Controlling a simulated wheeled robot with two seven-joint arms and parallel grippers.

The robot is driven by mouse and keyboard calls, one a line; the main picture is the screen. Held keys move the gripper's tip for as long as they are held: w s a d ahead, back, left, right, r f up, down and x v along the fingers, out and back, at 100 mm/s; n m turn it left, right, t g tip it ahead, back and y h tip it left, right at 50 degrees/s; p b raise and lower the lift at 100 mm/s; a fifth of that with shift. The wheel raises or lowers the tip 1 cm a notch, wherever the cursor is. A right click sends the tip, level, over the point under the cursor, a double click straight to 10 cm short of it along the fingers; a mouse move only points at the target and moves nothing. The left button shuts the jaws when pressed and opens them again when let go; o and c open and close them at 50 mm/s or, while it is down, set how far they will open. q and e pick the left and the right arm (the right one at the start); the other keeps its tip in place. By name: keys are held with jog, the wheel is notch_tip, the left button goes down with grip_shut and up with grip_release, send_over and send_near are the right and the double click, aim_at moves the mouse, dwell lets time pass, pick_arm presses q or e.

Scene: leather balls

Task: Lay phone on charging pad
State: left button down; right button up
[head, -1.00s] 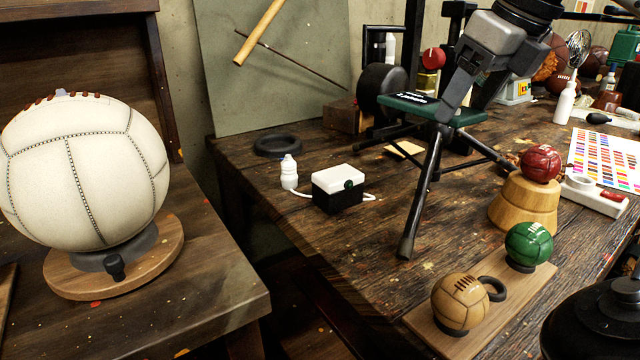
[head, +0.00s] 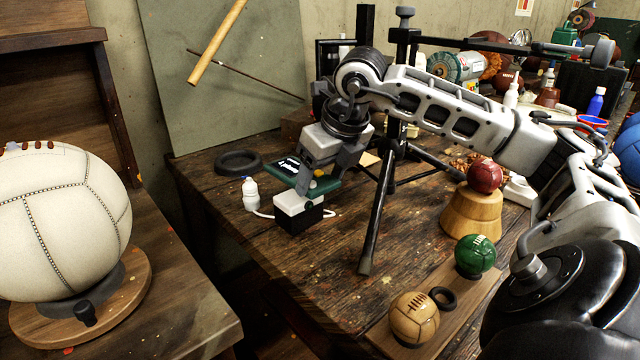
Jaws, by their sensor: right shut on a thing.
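The phone (head: 326,184) is a flat dark green slab with white lettering. My right gripper (head: 304,183) is shut on it, with fingers pointing down across its middle. What looks like the charging pad (head: 291,203) is a small block with a white top, a black body and a white cable. The phone is just above its white top and partly covers it; I cannot tell whether they touch. My left gripper is out of view.
A small white bottle (head: 250,194) stands left of the pad, with a black ring (head: 239,162) behind. A black tripod leg (head: 375,220) stands to the right. A tan ball (head: 414,318), green ball (head: 475,255) and red ball (head: 485,176) are farther right.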

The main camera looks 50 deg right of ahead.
aim_at(323, 186)
jog(key=shift+w+a+f, duration=0.1)
jog(key=shift+w+f, duration=0.05)
jog(key=shift+f, duration=0.75)
jog(key=shift+w+f, duration=0.1)
jog(key=shift+f, duration=0.75)
jog(key=shift+f, duration=0.1)
jog(key=o, duration=1.1)
jog(key=shift+b, duration=0.3)
jog(key=p+v, duration=0.1)
jog(key=v, duration=1.1)
jog(key=shift+a, duration=0.1)
